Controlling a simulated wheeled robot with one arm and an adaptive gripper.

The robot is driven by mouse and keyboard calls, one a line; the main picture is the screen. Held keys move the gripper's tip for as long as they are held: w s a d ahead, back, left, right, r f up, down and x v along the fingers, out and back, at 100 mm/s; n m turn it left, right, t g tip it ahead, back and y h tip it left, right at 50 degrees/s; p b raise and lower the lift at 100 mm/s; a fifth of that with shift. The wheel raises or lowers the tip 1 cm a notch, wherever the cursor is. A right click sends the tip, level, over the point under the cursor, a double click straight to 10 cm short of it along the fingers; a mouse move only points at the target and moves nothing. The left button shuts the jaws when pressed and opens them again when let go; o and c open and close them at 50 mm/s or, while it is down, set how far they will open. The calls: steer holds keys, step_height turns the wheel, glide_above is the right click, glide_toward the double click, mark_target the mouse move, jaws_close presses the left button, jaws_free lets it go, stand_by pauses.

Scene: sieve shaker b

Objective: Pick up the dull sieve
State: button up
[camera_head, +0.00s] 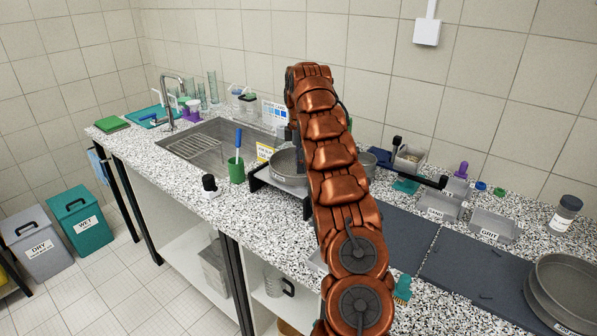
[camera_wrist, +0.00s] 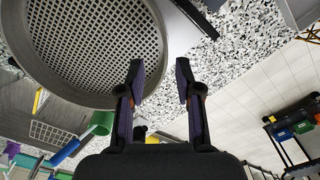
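In the wrist view a round grey sieve (camera_wrist: 95,45) with a square mesh fills the upper left. My gripper (camera_wrist: 160,72) is open, with a gap between its two fingers. The left finger overlaps the sieve's right edge in the picture, and part of the rim shows between the fingers. I cannot tell whether they touch. In the head view a grey round sieve or pan (camera_head: 286,163) shows beside my arm, which hides much of it and my gripper. More grey round sieves (camera_head: 565,285) are stacked at the right. No label marking a dull sieve is readable.
A sink (camera_head: 215,145) is at the left of the speckled counter. A green cup (camera_head: 236,172) with a blue-handled tool stands near the front edge. Dark mats (camera_head: 475,265) lie at the right, with small grey trays (camera_head: 490,226) behind. Bins (camera_head: 80,220) stand on the floor.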

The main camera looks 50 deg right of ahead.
mark_target(301, 177)
steer(key=shift+s+f, duration=0.1)
steer(key=shift+f, duration=0.05)
steer(key=shift+s+a+f+p, duration=0.15)
steer(key=shift+f+p, duration=0.25)
steer(key=shift+f, duration=0.3)
steer(key=shift+s+a+f+p, duration=0.15)
steer(key=shift+f+p, duration=0.25)
steer(key=shift+f, duration=0.25)
steer(key=shift+w+d+f+p, duration=0.1)
steer(key=shift+f+p, duration=0.2)
steer(key=shift+f, duration=0.75)
jaws_close()
